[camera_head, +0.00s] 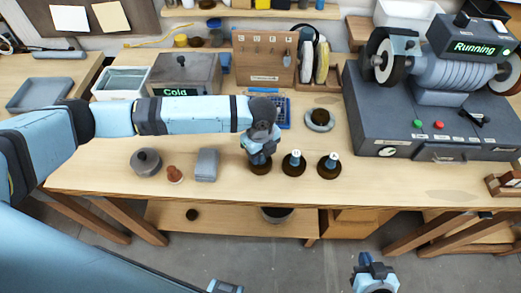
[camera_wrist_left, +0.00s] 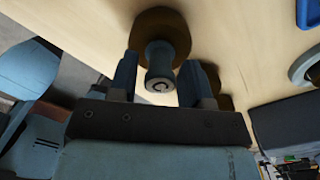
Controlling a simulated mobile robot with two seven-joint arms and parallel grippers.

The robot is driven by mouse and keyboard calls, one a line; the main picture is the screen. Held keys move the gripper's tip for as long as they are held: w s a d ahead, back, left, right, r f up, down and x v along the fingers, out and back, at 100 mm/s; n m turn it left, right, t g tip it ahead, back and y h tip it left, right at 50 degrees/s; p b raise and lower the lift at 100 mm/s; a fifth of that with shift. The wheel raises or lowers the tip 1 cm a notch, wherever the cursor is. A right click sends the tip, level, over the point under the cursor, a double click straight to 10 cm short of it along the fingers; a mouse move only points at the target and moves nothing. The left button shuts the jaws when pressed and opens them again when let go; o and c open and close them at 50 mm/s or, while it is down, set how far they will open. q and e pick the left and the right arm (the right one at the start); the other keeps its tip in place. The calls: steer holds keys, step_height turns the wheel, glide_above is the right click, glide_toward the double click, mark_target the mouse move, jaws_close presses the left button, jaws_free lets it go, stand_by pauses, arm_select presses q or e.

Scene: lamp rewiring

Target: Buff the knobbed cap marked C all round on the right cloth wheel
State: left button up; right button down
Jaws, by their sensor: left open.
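The knobbed cap marked C (camera_wrist_left: 160,60) stands on the bench, its grey knob with a C on top and its wide brown base below. In the left wrist view the knob is between the two dark fingers of my open left gripper (camera_head: 260,152), with gaps beside it. In the head view only the brown base (camera_head: 260,165) shows under the gripper. Two similar caps (camera_head: 294,165) (camera_head: 328,167) stand to its right, their marks too small to read. The right cloth wheel (camera_head: 506,76) is on the polishing machine. My right gripper (camera_head: 368,264) is low at the bottom, its jaws unclear.
The machine (camera_head: 430,110) shows "Running"; its left wheel (camera_head: 380,58) faces the bench. A round grey pot (camera_head: 146,161), a small reddish knob (camera_head: 174,174) and a grey block (camera_head: 206,164) stand left of the caps. A ring-shaped dish (camera_head: 319,120) lies behind. Bench surface right of the caps is clear.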

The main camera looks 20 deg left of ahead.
arm_select(q)
jaws_close()
step_height(320, 180, up, 6)
steer(key=p, duration=0.6)
steer(key=shift+r, duration=0.1)
